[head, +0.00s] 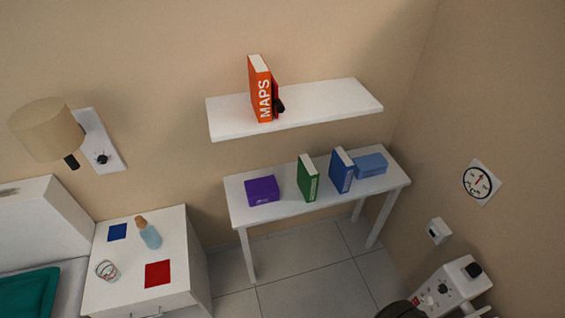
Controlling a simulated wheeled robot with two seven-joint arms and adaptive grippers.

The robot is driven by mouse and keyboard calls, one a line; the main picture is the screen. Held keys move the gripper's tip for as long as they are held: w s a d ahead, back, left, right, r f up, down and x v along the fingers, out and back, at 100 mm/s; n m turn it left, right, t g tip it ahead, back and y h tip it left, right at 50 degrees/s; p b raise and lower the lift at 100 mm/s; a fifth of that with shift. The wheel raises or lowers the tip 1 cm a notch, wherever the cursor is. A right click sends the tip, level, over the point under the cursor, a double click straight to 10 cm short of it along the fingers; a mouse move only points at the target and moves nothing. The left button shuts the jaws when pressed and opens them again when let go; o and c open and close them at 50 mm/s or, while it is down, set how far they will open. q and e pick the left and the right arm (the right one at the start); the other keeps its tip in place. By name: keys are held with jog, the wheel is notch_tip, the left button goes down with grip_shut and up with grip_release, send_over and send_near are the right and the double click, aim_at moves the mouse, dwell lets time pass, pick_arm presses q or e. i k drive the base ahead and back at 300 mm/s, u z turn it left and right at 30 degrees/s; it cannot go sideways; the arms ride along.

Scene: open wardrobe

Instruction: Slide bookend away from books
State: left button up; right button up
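An orange book marked MAPS (260,92) stands upright on the white wall shelf (335,98). A small dark red piece with a black knob (279,105) sits against its right side and looks like the bookend. It is small and partly hidden by the book, so I cannot tell whether they touch. On the white table (235,205) below, a green book (307,178) and a blue book (342,171) stand upright and apart. Neither of my grippers is in view.
The shelf is bare right of the bookend. A white cabinet (190,240) with a bottle (149,235) stands left. A white knobbed unit (448,288) is at lower right.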

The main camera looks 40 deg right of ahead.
aim_at(277, 107)
jog(key=u, duration=0.05)
jog(key=k, duration=0.7)
jog(key=z, duration=1.2)
